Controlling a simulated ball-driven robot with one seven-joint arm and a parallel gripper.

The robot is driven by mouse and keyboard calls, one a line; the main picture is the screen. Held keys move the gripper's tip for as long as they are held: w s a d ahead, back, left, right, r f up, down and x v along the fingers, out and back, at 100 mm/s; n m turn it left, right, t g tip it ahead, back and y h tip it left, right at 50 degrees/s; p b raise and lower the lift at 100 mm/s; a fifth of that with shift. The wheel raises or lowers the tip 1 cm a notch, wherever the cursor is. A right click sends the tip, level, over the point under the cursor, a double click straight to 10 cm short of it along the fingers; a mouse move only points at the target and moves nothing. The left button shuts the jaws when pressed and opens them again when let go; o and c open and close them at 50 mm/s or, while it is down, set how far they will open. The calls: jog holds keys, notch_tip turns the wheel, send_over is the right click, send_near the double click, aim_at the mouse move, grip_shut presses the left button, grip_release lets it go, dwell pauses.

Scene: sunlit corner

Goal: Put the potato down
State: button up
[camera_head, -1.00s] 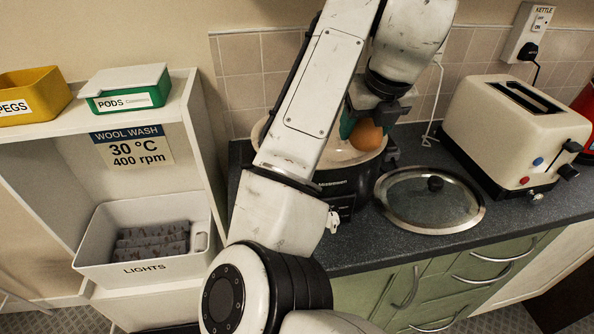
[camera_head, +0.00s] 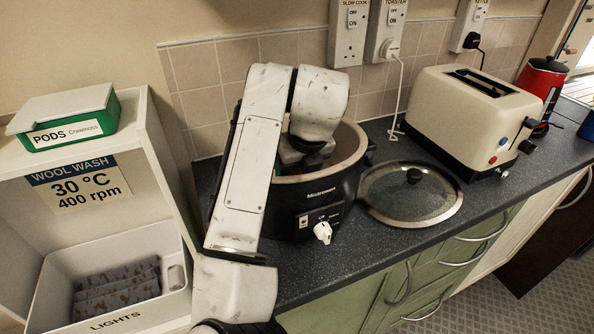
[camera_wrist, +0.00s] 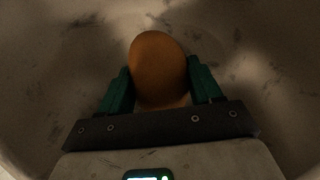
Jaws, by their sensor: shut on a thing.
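The potato (camera_wrist: 158,68) is brown and rounded, held between the two green fingers of my gripper (camera_wrist: 158,84) in the wrist view. The pale inside of the slow cooker's pot surrounds it there. In the head view my gripper (camera_head: 303,158) reaches down inside the slow cooker (camera_head: 322,195), a black cooker with a pale inner pot and a white knob. The potato is mostly hidden behind my arm and the gripper in that view. I cannot tell whether it touches the pot's bottom.
The glass lid (camera_head: 411,191) lies on the dark worktop (camera_head: 390,240) right of the cooker. A cream toaster (camera_head: 472,118) and a red kettle (camera_head: 541,90) stand further right. A white shelf unit (camera_head: 150,150) with a PODS box (camera_head: 66,120) is at the left.

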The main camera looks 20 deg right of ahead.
jog(key=shift+f, duration=0.5)
jog(key=shift+f, duration=0.15)
jog(key=o, duration=1.2)
jog(key=v, duration=1.2)
jog(key=shift+b, duration=0.3)
jog(key=shift+d, duration=0.1)
